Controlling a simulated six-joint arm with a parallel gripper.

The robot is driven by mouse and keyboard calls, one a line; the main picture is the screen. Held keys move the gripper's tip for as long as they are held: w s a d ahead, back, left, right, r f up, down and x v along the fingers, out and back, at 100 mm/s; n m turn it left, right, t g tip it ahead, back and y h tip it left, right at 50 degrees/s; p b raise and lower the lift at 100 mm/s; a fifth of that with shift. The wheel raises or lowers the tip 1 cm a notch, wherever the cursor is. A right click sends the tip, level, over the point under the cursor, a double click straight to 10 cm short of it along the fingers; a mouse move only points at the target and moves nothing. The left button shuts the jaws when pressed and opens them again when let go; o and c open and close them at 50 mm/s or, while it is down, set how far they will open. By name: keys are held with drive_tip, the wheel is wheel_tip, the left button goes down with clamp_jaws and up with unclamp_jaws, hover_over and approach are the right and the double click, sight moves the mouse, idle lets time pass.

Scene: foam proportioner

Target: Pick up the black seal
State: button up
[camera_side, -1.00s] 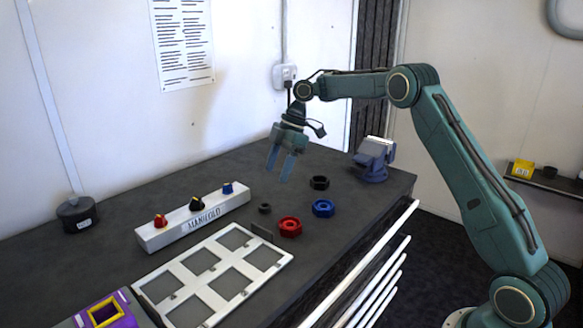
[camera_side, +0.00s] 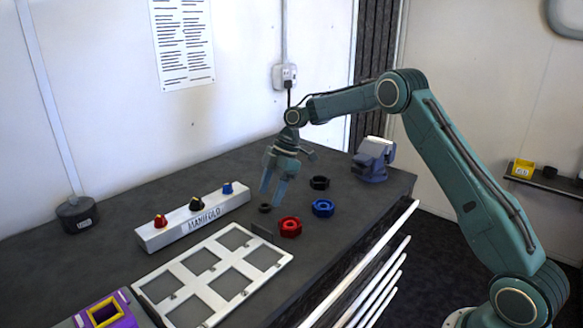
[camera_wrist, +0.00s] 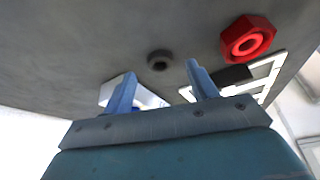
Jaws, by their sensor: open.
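The black seal is a small dark ring (camera_side: 265,208) lying flat on the dark bench top, between the white manifold block and the red nut. In the wrist view the seal (camera_wrist: 160,60) sits near the middle, ahead of and between the two fingers. My gripper (camera_side: 273,195) is open and empty, pointing down just above and beside the seal in the side view. Its blue fingers also show in the wrist view (camera_wrist: 161,70), spread apart. I see no contact with the seal; the exact height gap cannot be told.
A red nut (camera_side: 290,227), a blue nut (camera_side: 323,208) and a larger black nut (camera_side: 319,183) lie to the right. The manifold (camera_side: 170,235) with coloured knobs is at left. A white framed tray (camera_side: 183,271) lies in front. A vise (camera_side: 373,160) stands at the back.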

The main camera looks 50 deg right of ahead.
sight(265, 208)
drive_tip(key=shift+x, duration=1.4)
drive_tip(key=c, duration=1.1)
